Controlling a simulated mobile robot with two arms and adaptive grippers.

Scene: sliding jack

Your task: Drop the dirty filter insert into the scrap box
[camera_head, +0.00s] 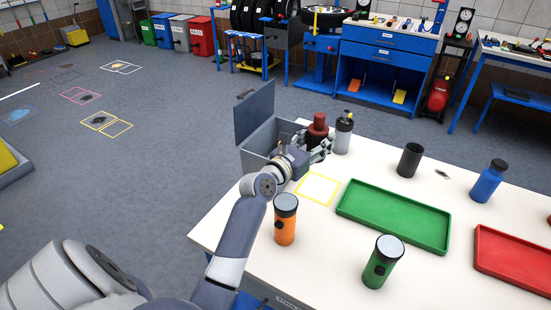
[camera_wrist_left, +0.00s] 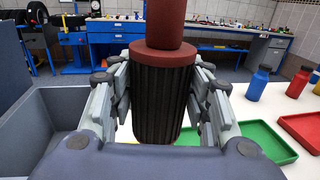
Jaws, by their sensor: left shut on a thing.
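The dirty filter insert (camera_head: 318,124) is a dark ribbed cylinder with a red-brown cap and a narrower red-brown top. It is upright. My left gripper (camera_head: 317,150) is shut on it, with fingers on both sides. In the left wrist view the insert (camera_wrist_left: 157,105) stands between the fingers of the left gripper (camera_wrist_left: 160,85), and its lower end is partly hidden. The grey scrap box (camera_head: 258,141) has its lid raised and stands at the table's far left corner, left of the insert. Its open inside shows in the left wrist view (camera_wrist_left: 62,112). My right gripper is not in view.
A silver bottle (camera_head: 343,134) stands just right of the insert. A yellow square outline (camera_head: 316,188), green tray (camera_head: 394,216), red tray (camera_head: 515,258), black cup (camera_head: 410,161), blue bottle (camera_head: 486,182), orange flashlight (camera_head: 285,222) and green flashlight (camera_head: 381,264) are on the table.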

